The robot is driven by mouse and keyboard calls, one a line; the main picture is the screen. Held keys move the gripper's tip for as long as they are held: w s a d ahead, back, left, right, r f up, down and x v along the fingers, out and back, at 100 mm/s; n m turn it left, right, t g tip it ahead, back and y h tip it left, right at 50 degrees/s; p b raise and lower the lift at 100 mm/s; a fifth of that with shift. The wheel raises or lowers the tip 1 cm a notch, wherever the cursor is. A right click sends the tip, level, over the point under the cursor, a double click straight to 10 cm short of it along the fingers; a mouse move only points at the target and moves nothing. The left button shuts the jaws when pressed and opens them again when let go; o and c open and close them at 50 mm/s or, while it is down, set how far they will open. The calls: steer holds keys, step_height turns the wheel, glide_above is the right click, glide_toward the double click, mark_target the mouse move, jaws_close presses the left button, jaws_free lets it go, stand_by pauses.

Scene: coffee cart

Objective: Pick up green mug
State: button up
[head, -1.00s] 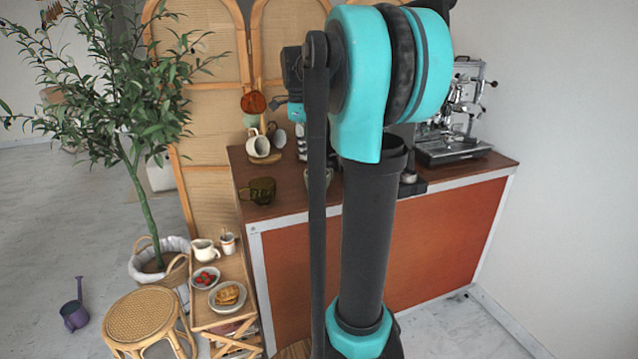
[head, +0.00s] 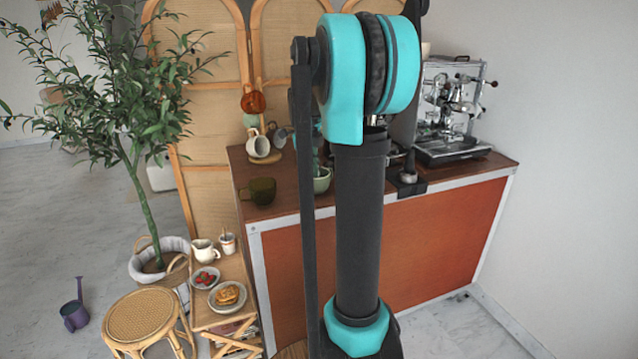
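A light green mug (head: 322,181) stands on the brown counter (head: 435,180), partly hidden behind my own arm. My gripper (head: 317,160) is mostly hidden behind my arm links. What shows of it points down just above or at the light green mug. Whether its fingers are open or touching the mug cannot be seen.
A mug stand with several mugs (head: 258,145) is at the counter's back left. A chrome espresso machine (head: 452,115) stands at the right, with a black tamping stand (head: 408,182) before it. A rattan stool (head: 145,315) and a side table with food (head: 228,295) are at the lower left.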

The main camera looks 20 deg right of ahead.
mark_target(312, 185)
steer(key=shift+w+d+f, duration=0.1)
steer(key=shift+w+f, duration=0.1)
steer(key=shift+f, duration=0.7)
steer(key=shift+w+d+f, duration=0.1)
steer(key=shift+w+f, duration=0.05)
steer(key=shift+f, duration=0.7)
steer(key=shift+w+d+f, duration=0.1)
steer(key=shift+w+f, duration=0.1)
steer(key=shift+f, duration=0.7)
steer(key=shift+c, duration=0.4)
jaws_close()
